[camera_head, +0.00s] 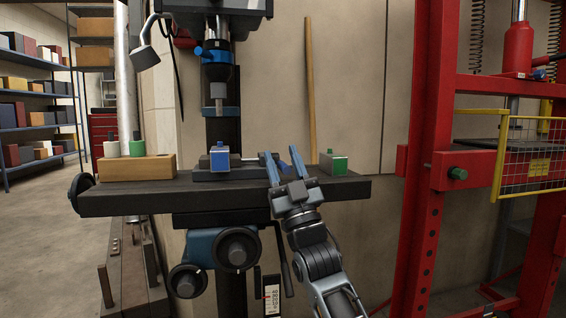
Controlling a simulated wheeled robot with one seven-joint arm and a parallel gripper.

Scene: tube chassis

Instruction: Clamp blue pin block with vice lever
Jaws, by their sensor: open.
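The vice lever (268,160) appears at the right end of the vice, small and partly hidden behind my gripper. My gripper (283,165) is open, with two blue fingers pointing up and away, just right of the vice. I see nothing held between the fingers.
A wooden block with green and white pegs (137,167) stands at the left. The drill chuck (218,92) hangs above the blue block. A red press frame (435,150) stands at right.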

